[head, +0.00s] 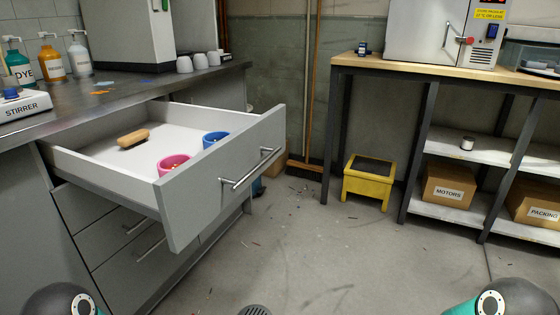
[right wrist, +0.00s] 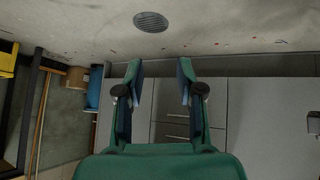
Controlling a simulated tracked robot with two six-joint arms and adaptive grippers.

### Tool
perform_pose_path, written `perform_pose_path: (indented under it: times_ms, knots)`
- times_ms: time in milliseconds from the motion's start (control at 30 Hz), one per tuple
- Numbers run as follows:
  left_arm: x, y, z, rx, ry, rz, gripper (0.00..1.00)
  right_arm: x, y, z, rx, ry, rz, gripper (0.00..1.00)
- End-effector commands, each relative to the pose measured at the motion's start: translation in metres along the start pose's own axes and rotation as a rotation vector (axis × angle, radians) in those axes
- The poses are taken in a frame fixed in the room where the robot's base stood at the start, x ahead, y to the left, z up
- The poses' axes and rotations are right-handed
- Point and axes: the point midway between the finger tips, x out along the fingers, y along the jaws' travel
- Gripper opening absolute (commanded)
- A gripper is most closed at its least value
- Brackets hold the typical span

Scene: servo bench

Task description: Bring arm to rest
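My right gripper (right wrist: 159,75) shows in the right wrist view with its two green fingers apart and nothing between them. It hangs in free space, with the grey floor and grey cabinet fronts behind it. In the head view only rounded parts of my two arms show at the bottom left and bottom right corners. My left gripper is in neither view.
A drawer (head: 215,185) stands open at the left, holding a brown brush (head: 133,138), a pink cup (head: 173,164) and a blue cup (head: 214,138). A yellow step stool (head: 367,185) stands by the workbench (head: 350,65). The middle floor is clear except for small scraps.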

Motion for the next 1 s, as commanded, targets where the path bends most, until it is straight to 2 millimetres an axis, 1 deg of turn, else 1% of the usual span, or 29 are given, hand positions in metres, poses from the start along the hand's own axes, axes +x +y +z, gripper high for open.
perform_pose_path:
  times_ms: [33, 100, 200, 300, 367, 433, 467, 500, 667, 767, 867, 1000]
  knots:
    - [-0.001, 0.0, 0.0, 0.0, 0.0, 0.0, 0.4, 0.0, -0.022, 0.028, 0.133, -0.081, -0.046, 0.37]
    - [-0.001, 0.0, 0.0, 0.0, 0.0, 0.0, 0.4, -0.004, -0.049, 0.06, 0.323, -0.192, -0.091, 0.37]
    - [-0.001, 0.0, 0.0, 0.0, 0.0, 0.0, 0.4, -0.017, -0.083, 0.092, 0.586, -0.341, -0.121, 0.37]
    - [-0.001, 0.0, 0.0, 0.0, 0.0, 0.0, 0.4, -0.03, -0.101, 0.109, 0.818, -0.452, -0.106, 0.37]
    - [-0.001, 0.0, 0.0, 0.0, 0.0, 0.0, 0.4, -0.035, -0.107, 0.115, 0.938, -0.501, -0.09, 0.37]
    - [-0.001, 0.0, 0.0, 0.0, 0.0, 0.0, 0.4, -0.037, -0.11, 0.117, 1.05, -0.53, -0.071, 0.37]
    - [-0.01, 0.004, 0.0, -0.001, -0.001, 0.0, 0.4, -0.044, -0.108, 0.11, 1.068, -0.529, -0.065, 0.37]
    - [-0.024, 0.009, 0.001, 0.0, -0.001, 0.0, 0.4, -0.056, -0.107, 0.1, 1.061, -0.527, -0.067, 0.37]
    - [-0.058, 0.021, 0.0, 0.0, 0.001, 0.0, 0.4, -0.082, -0.103, 0.077, 1.057, -0.525, -0.067, 0.37]
    - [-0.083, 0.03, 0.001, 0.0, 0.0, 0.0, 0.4, -0.102, -0.1, 0.06, 1.055, -0.524, -0.067, 0.37]
    - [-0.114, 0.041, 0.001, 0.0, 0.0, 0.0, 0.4, -0.127, -0.096, 0.039, 1.054, -0.523, -0.067, 0.37]
    - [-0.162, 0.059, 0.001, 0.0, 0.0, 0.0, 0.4, -0.166, -0.091, 0.006, 1.053, -0.522, -0.067, 0.37]
